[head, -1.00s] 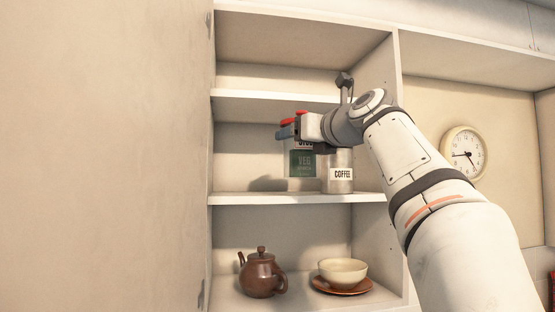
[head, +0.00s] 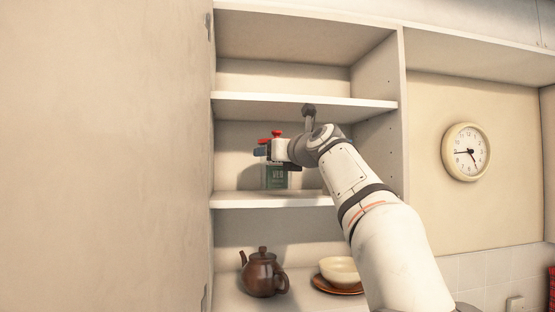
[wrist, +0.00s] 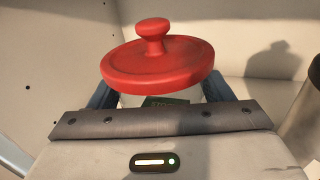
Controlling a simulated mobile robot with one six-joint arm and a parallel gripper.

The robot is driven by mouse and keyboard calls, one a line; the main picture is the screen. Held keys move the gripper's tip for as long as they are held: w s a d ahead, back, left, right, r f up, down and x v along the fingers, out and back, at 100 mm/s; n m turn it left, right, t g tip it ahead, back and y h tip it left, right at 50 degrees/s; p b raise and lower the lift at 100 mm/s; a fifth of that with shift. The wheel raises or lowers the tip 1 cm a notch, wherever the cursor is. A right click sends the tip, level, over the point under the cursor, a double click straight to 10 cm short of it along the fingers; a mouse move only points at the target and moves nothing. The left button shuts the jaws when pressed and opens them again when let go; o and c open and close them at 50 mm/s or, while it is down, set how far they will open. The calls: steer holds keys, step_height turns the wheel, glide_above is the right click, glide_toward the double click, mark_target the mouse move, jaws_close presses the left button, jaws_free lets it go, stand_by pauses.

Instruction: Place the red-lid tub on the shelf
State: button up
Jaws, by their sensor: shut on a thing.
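The red-lid tub (head: 275,179), with its green label, is inside the open cupboard, upright just over the left part of the middle shelf (head: 262,201). I cannot tell whether its base touches the shelf. My gripper (head: 268,151) is shut on the tub just below its lid. In the wrist view the red lid (wrist: 157,66) with its knob sits between my dark gripper fingers (wrist: 158,98), slightly tilted in the picture. The lower part of the tub is hidden there by my gripper.
The upper shelf (head: 300,101) is close above my wrist. A brown teapot (head: 262,275) and a cream bowl (head: 338,270) on a saucer (head: 340,288) stand below. The cupboard's left wall is near.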

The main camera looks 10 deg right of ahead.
steer(key=shift+f, duration=0.6)
steer(key=shift+s+f, duration=0.1)
steer(key=o, duration=2)
steer(key=shift+f, duration=0.1)
steer(key=shift+c, duration=0.2)
steer(key=shift+s+d, duration=0.1)
steer(key=shift+s, duration=0.2)
steer(key=b+v, duration=0.4)
steer(key=v, duration=0.7)
steer(key=shift+s, duration=0.2)
